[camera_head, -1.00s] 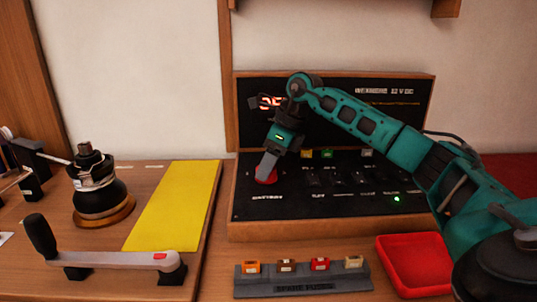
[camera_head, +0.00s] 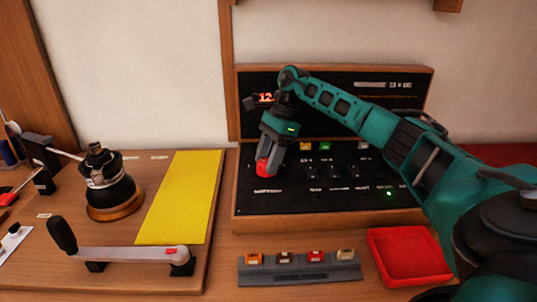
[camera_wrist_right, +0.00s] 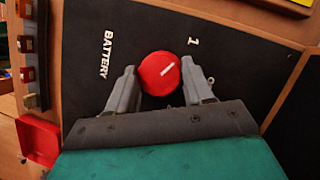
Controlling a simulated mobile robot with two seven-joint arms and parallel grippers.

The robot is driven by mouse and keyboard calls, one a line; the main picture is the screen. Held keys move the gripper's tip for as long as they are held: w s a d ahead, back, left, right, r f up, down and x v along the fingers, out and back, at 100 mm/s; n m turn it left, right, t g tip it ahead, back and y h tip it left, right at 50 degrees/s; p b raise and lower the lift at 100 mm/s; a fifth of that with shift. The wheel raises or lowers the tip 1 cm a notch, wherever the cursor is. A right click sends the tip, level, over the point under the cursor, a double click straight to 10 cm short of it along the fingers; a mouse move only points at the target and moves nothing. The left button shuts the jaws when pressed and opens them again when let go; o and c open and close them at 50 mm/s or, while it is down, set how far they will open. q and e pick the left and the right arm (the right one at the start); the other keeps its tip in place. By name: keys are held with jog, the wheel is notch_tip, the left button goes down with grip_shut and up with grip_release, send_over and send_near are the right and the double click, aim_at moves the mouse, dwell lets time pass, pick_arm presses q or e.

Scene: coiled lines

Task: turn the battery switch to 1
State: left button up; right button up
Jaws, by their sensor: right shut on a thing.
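The battery switch (camera_head: 265,169) is a round red knob at the left of the black panel (camera_head: 300,200). In the right wrist view the knob (camera_wrist_right: 160,73) has a white pointer line aimed up and right, roughly toward the printed "1" (camera_wrist_right: 193,42). The word BATTERY (camera_wrist_right: 106,54) is on the other side. My right gripper (camera_head: 267,165) is shut on the knob; in the right wrist view its fingers (camera_wrist_right: 160,80) stand on either side of it. In the head view the fingers partly hide the knob. My left gripper is not in view.
A lit display (camera_head: 265,98) is partly behind my right arm. A row of spare fuses (camera_head: 300,272) and a red tray (camera_head: 408,257) lie in front of the panel. A winch (camera_head: 108,185), a crank handle (camera_head: 125,253) and a yellow mat (camera_head: 183,205) are on the left.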

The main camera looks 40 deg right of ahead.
dwell(0.4)
jog(key=o, duration=1)
jog(key=shift+o, duration=0.2)
jog(key=p+v, duration=0.1)
jog(key=v, duration=1.2)
jog(key=shift+w+a, duration=0.1)
jog(key=shift+a, duration=0.05)
